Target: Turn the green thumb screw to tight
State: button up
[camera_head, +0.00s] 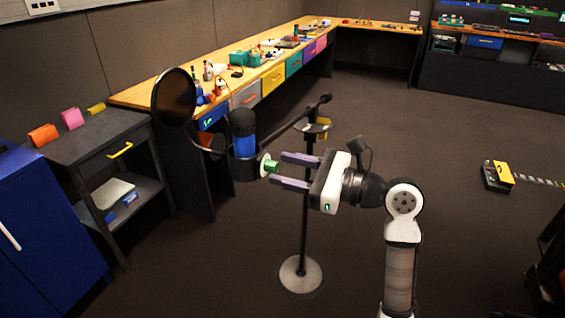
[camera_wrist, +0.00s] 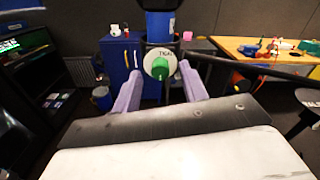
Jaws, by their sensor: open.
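The green thumb screw (camera_head: 271,166) sticks out from a pale round dial on the side of a blue and black microphone (camera_head: 245,145) held on a stand (camera_head: 304,200). In the wrist view the green thumb screw (camera_wrist: 160,68) sits in the middle of the dial (camera_wrist: 160,62), which bears lettering at its top that is too small to read surely. My gripper (camera_head: 276,169) is open, with its two purple fingers pointing at the screw. In the wrist view the fingers (camera_wrist: 158,84) lie left and right of the screw; I cannot tell whether they touch it.
A round black pop filter (camera_head: 174,97) stands left of the microphone. A dark side table (camera_head: 105,135) and a blue cabinet (camera_head: 40,230) are at the left. A long wooden workbench (camera_head: 150,92) with coloured drawers runs behind. Floor at the right is mostly clear.

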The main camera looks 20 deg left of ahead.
jog(key=shift+a, duration=0.8)
grip_shut()
